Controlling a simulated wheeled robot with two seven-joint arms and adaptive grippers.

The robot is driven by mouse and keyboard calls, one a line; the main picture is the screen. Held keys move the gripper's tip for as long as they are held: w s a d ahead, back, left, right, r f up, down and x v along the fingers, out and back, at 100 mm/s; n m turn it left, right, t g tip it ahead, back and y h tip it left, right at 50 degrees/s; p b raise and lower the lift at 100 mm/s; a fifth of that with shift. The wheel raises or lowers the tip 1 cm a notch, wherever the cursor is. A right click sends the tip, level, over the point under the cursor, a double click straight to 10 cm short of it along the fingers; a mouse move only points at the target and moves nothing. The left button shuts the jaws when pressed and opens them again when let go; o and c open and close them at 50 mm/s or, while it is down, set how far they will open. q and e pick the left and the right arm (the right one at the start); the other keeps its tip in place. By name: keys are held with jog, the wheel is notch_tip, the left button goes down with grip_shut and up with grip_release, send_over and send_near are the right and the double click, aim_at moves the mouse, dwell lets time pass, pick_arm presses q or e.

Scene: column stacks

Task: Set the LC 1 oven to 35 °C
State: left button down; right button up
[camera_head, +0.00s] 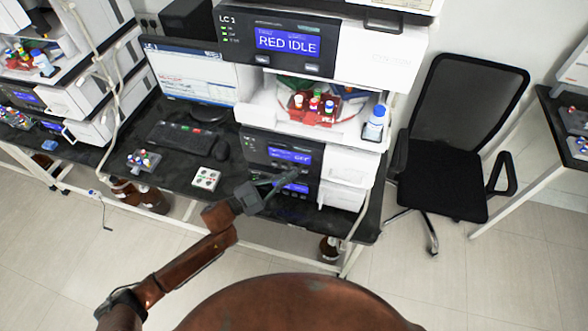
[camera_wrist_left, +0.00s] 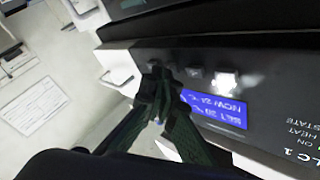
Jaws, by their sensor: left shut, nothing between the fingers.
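The LC 1 oven is the low dark-fronted unit in the LC 1 stack; its small blue display (camera_head: 297,188) is partly behind my left gripper (camera_head: 288,178) in the head view. In the left wrist view the oven panel (camera_wrist_left: 262,92) appears upside down, with an LC 1 label and a blue display (camera_wrist_left: 216,110). The display has a SET line, seemingly 20 °C, and a NOW line, seemingly 21 °C. A row of small buttons, one brightly lit (camera_wrist_left: 225,80), runs along the panel. My left gripper (camera_wrist_left: 158,82) is shut and empty, its tips at the button row's left end. Contact is unclear.
A keyboard (camera_head: 182,138) and monitor stand left. An office chair (camera_head: 445,180) stands right, with open floor in front.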

pick_arm(q)
jog(key=shift+w, duration=0.15)
dwell(0.3)
jog(key=shift+s+a+p, duration=0.2)
jog(key=shift+s+p, duration=0.25)
jog(key=shift+s, duration=0.35)
jog(key=shift+s, duration=0.1)
jog(key=s, duration=0.1)
jog(key=s+a+p, duration=0.1)
jog(key=s, duration=0.1)
jog(key=s+p, duration=0.1)
jog(key=shift+s+a, duration=0.25)
jog(key=shift+a, duration=0.05)
